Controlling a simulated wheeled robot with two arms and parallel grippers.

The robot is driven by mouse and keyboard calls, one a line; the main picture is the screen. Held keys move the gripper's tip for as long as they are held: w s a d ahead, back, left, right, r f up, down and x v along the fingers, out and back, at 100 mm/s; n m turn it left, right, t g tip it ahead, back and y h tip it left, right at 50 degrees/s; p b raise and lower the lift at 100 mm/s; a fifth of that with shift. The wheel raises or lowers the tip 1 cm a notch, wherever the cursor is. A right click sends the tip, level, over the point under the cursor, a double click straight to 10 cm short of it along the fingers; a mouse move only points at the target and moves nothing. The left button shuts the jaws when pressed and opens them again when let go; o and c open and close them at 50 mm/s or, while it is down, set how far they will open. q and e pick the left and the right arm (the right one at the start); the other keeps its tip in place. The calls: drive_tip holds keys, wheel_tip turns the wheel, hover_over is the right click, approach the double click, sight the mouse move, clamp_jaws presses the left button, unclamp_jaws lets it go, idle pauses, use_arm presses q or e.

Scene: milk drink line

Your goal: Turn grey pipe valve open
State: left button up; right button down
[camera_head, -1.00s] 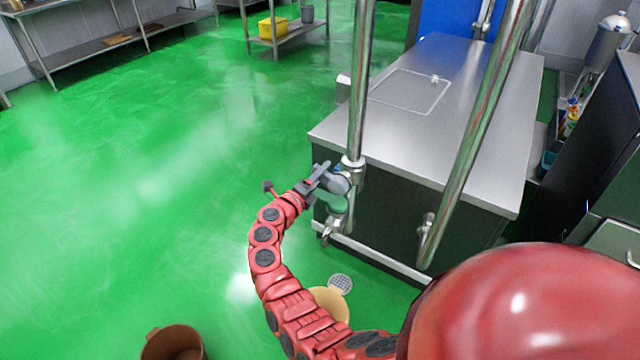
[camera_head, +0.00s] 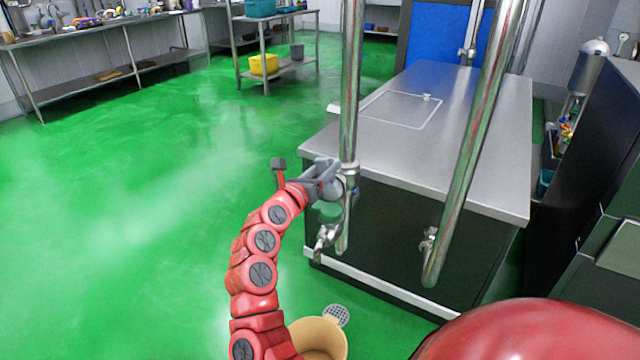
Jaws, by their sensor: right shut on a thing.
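A grey pipe valve (camera_head: 347,184) sits on the left vertical steel pipe, in front of the steel counter. A green part (camera_head: 327,211) and a metal spout (camera_head: 323,238) hang just below the valve. My left gripper is not in view.
A second steel pipe (camera_head: 474,140) stands to the right, with a tap (camera_head: 429,240) low on it. A steel counter (camera_head: 470,110) is behind both pipes. A tan bucket (camera_head: 322,335) and a floor drain (camera_head: 336,314) are below. The green floor at left is open.

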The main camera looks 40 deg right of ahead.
drive_tip(key=shift+s+d+r+m+b, duration=0.1)
drive_tip(key=shift+s+m+b, duration=0.15)
drive_tip(key=shift+m+b, duration=0.35)
drive_tip(key=shift+s+d+f+m+b, duration=0.1)
drive_tip(key=shift+s+m+b, duration=0.2)
drive_tip(key=shift+m+b, duration=0.25)
drive_tip(key=shift+s+d+r+m+b, duration=0.1)
drive_tip(key=shift+s+m+b, duration=0.15)
drive_tip(key=shift+m+b, duration=0.35)
drive_tip(key=shift+c, duration=1.8)
unclamp_jaws()
drive_tip(key=v, duration=1.7)
drive_tip(key=shift+a+p, duration=0.2)
drive_tip(key=shift+p, duration=0.25)
drive_tip(key=shift+s, duration=0.15)
